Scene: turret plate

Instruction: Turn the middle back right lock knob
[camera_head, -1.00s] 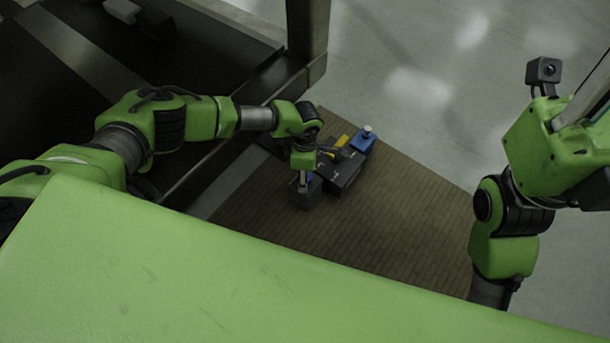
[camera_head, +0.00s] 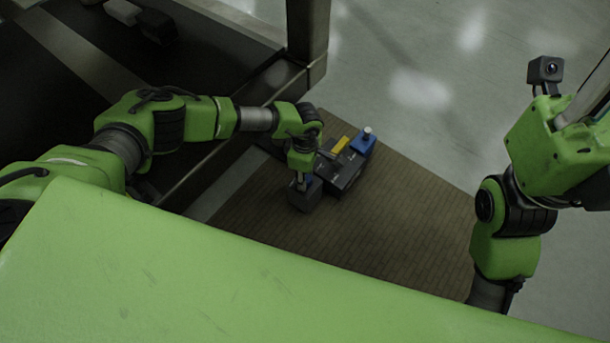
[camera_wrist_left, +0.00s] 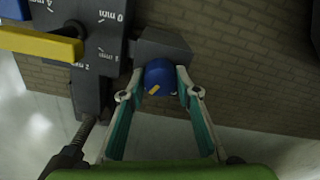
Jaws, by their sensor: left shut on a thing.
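The dark grey turret plate block (camera_head: 338,172) stands on the brown mat, and it also shows at the upper left of the left wrist view (camera_wrist_left: 97,60). In the left wrist view a round blue knob (camera_wrist_left: 160,78) with a yellow mark sits at the end of a dark block (camera_wrist_left: 165,46). My left gripper (camera_wrist_left: 158,82) is shut on this blue knob, one finger on each side. In the head view my left gripper (camera_head: 303,180) is at the near left end of the block, its fingers mostly hidden. My right gripper is out of view.
A yellow handle (camera_head: 340,145) lies across the block, also large in the left wrist view (camera_wrist_left: 38,45). A blue part with a pale knob (camera_head: 363,140) is at its far end. A dark frame post (camera_head: 307,40) stands behind. The brown mat (camera_head: 390,220) is clear on the right.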

